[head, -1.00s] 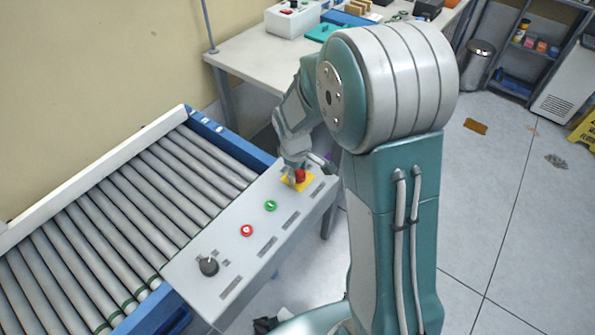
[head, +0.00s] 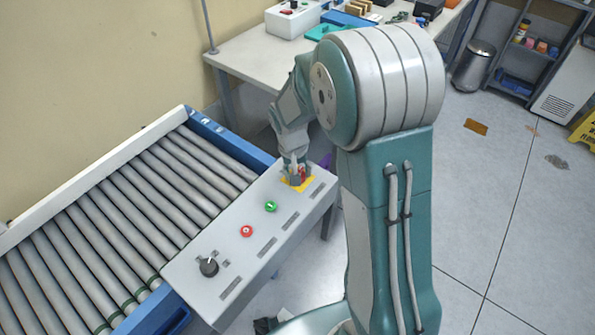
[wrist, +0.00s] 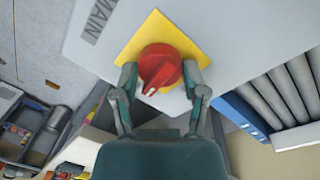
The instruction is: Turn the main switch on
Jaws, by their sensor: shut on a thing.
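The main switch is a red rotary knob (wrist: 160,66) with a white mark, on a yellow plate (wrist: 160,36) beside the word MAIN in the wrist view. The mark points toward the bottom of that view. In the head view the yellow plate (head: 297,187) is at the upper right end of the grey control panel (head: 215,262), and the red knob (head: 303,175) is partly hidden by my gripper. My gripper (head: 296,172) is down at the knob. In the wrist view my gripper (wrist: 160,80) is shut on the knob, one finger on each side.
The same panel carries a green button (head: 271,207), a red button (head: 246,231) and a black selector knob (head: 208,266). A roller conveyor (head: 110,205) runs along its left. A white table (head: 255,50) with boxes stands behind. Open floor lies right of my arm.

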